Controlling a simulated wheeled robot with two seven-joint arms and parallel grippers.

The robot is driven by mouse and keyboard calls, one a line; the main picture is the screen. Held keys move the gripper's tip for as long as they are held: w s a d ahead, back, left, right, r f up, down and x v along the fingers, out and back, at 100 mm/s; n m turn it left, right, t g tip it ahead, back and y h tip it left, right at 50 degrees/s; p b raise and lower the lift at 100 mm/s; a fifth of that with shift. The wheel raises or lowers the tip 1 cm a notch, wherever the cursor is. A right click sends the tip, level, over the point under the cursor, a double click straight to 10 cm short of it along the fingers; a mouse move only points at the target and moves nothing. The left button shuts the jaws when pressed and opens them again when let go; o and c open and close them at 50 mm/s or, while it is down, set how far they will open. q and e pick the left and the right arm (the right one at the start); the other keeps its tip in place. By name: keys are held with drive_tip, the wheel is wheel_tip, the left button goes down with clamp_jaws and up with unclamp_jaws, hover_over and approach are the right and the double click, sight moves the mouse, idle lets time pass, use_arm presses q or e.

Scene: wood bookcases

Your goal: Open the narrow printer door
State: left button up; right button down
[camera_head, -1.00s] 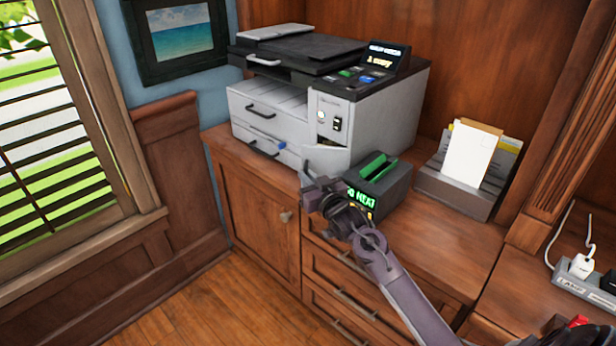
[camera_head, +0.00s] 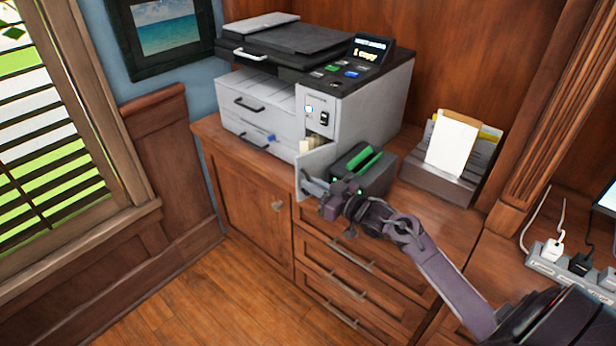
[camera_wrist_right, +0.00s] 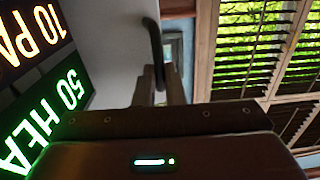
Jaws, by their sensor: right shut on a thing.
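The printer (camera_head: 262,100) is white and dark grey and stands on the wooden cabinet. Its narrow door (camera_head: 313,168) is a light panel at the lower right of its front, swung outward, with the opening and pale contents showing behind it. My right gripper (camera_head: 318,188) is at the outer face of this door, shut on its dark handle. In the right wrist view the dark bar handle (camera_wrist_right: 153,45) runs down between my right gripper's fingers (camera_wrist_right: 159,84), with the pale door panel (camera_wrist_right: 108,50) beside it. My left gripper is not in view.
A dark box with a green top (camera_head: 375,168) and lit text stands close beside the door and my right gripper. A paper holder (camera_head: 440,187) and a power strip (camera_head: 560,262) are farther right. Cabinet drawers (camera_head: 345,270) lie below. The floor at front left is clear.

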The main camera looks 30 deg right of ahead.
drive_tip(key=shift+s+d+r, duration=0.15)
drive_tip(key=shift+s+d, duration=0.1)
drive_tip(key=shift+d, duration=0.3)
drive_tip(key=c, duration=1.5)
unclamp_jaws()
drive_tip(key=shift+d, duration=0.15)
drive_tip(key=shift+s, duration=0.2)
drive_tip(key=v, duration=0.7)
drive_tip(key=shift+s, duration=0.2)
